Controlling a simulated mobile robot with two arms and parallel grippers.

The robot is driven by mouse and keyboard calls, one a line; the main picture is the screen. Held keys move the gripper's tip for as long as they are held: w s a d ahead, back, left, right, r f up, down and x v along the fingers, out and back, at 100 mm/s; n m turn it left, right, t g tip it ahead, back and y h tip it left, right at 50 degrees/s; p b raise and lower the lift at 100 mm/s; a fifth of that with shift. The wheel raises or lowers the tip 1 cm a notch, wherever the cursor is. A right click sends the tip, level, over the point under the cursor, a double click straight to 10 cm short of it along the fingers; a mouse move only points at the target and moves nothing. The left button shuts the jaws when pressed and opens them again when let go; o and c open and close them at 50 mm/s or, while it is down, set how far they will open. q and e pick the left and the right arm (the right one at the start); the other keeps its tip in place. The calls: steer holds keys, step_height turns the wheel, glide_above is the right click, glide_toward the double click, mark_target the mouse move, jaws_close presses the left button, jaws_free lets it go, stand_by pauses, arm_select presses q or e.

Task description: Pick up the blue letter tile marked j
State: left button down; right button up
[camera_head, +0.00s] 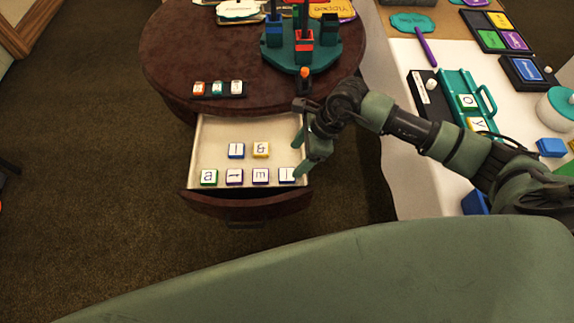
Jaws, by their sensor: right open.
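A blue-edged letter tile (236,150) lies in the open drawer (215,130), in the back row. Its mark is one thin upright stroke; I cannot tell for sure that it is a j. Another tile (286,175) with a thin stroke and a dark blue or purple edge lies at the front right of the drawer. My left gripper is not in view.
The drawer also holds a yellow-edged tile (261,150), a green-edged a tile (209,177) and an m tile (261,176). The round brown table (180,60) above carries a short tile rack (217,89) and a teal stand (330,60). A cluttered white table (400,150) stands right.

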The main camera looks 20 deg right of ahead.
mark_target(288, 174)
steer(key=shift+a+f, duration=0.15)
steer(key=shift+f, duration=0.3)
steer(key=x, duration=0.3)
steer(key=s+x, duration=0.1)
steer(key=x, duration=0.1)
steer(key=shift+w+f+p, duration=0.1)
steer(key=shift+f+p, duration=0.25)
steer(key=shift+w+f, duration=0.1)
steer(key=shift+f, duration=0.4)
steer(key=c, duration=1.4)
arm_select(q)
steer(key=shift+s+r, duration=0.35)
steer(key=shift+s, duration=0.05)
arm_select(e)
steer(key=shift+c, duration=0.2)
steer(key=shift+r, duration=0.15)
